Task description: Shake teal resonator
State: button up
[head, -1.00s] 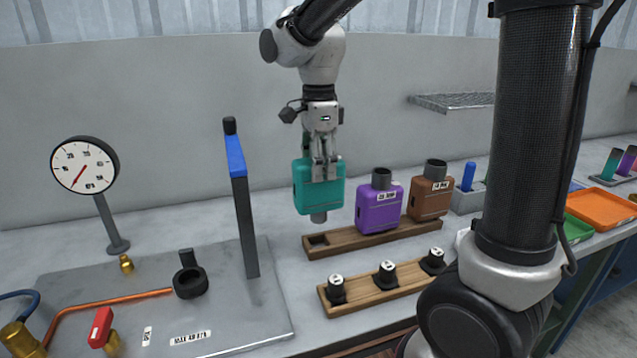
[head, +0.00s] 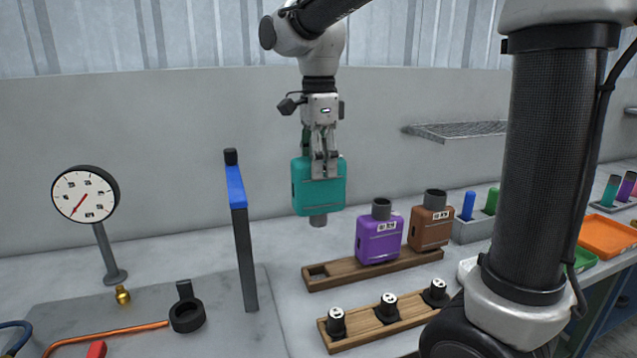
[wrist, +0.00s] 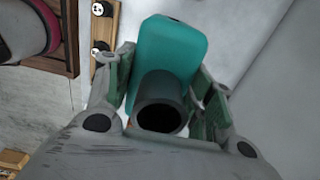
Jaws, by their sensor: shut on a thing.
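A wooden rack (head: 320,284) holds a purple resonator (head: 379,238) and a brown one (head: 430,228); its left slot is empty. A second rack (head: 370,330) holds black plugs. A blue-topped post (head: 242,230) stands left, with a pressure gauge (head: 84,194) beyond.

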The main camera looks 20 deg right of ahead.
aim_at(319, 191)
jog(key=shift+f, duration=3.3)
jog(key=shift+w+r, duration=0.2)
jog(key=shift+r, duration=0.85)
jog(key=shift+c, duration=0.8)
jog(key=shift+s+f, duration=0.25)
jog(key=shift+f, duration=0.8)
